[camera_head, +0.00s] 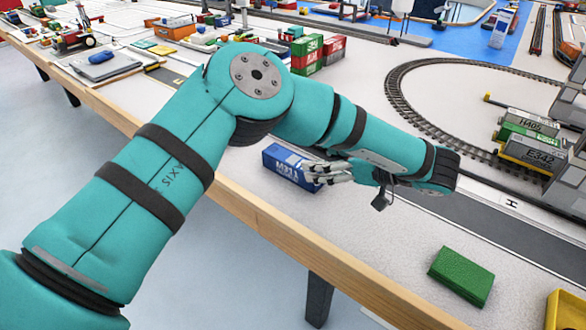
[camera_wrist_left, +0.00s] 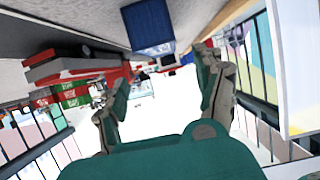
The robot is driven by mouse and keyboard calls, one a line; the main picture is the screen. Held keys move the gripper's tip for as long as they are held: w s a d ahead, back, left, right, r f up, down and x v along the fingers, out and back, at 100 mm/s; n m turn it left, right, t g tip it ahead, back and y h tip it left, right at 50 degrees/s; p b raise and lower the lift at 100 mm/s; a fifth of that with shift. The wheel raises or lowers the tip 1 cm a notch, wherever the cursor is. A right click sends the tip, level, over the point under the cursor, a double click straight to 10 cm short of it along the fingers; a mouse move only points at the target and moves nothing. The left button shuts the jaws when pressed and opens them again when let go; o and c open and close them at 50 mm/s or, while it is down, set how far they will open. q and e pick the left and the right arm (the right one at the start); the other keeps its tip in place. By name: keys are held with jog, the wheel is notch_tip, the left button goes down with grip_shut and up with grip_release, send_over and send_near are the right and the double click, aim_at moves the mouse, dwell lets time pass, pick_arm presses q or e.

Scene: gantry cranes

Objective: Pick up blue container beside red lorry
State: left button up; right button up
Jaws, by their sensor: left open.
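The blue container (camera_head: 288,166) with white lettering lies on the table near its front edge in the head view. My left gripper (camera_head: 312,172) is at its right end, with its fingers overlapping that end in the picture; I cannot tell whether they touch. In the left wrist view, the blue container (camera_wrist_left: 150,27) shows at the top, ahead of and between the two open fingers (camera_wrist_left: 163,95), and the space between them looks empty. A red vehicle-like object (camera_wrist_left: 78,68), perhaps the red lorry, is left of the container there. I cannot make out the lorry in the head view, where my arm covers part of the table.
A green block (camera_head: 462,275) lies front right, near a yellow object (camera_head: 566,310). Green and red containers (camera_head: 318,54) stand behind my arm. A curved rail track (camera_head: 400,95) and stacked grey and green containers (camera_head: 530,138) are at the right. The wooden table edge (camera_head: 290,245) runs close in front.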

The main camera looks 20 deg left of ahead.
aim_at(295, 160)
pick_arm(q)
jog(key=x, duration=0.5)
jog(key=b+x, duration=0.1)
jog(key=x, duration=0.1)
jog(key=shift+s+f, duration=0.15)
jog(key=shift+f, duration=0.2)
jog(key=shift+a+f, duration=0.15)
jog(key=shift+a, duration=0.25)
pick_arm(e)
jog(key=v, duration=0.3)
jog(key=shift+w+r, duration=0.35)
jog(key=shift+w, duration=0.05)
pick_arm(q)
jog(key=c, duration=1.3)
jog(key=shift+c, duration=0.3)
jog(key=shift+w+r, duration=0.2)
